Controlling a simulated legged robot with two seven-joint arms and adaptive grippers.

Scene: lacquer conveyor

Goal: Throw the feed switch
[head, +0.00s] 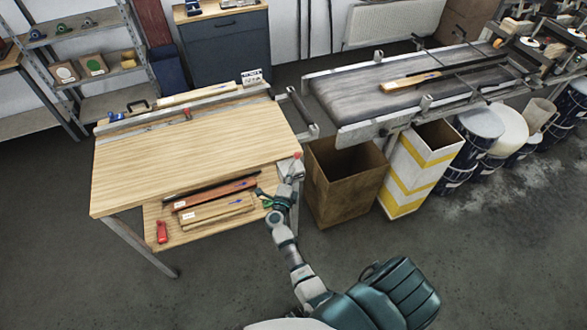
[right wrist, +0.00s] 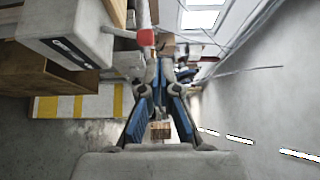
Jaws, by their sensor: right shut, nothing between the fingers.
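The feed switch is a grey box (right wrist: 70,35) with a dark label and a red-knobbed lever (right wrist: 146,38). It sits at the right front corner of the wooden table, where its red knob (head: 297,156) shows in the head view. My right gripper (head: 289,180) is at this corner, just below the knob in the picture. In the right wrist view its blue fingers (right wrist: 161,66) come together, empty, with the tips close to the knob. I cannot tell whether they touch it. My gripper partly hides the box in the head view. My left gripper is out of view.
The wooden table (head: 190,150) has a lower shelf with several wooden strips (head: 215,210) and a red object (head: 162,232). A brown bin (head: 340,200) and a yellow-striped bin (head: 408,190) stand right of it, under the conveyor (head: 365,95). The near floor is clear.

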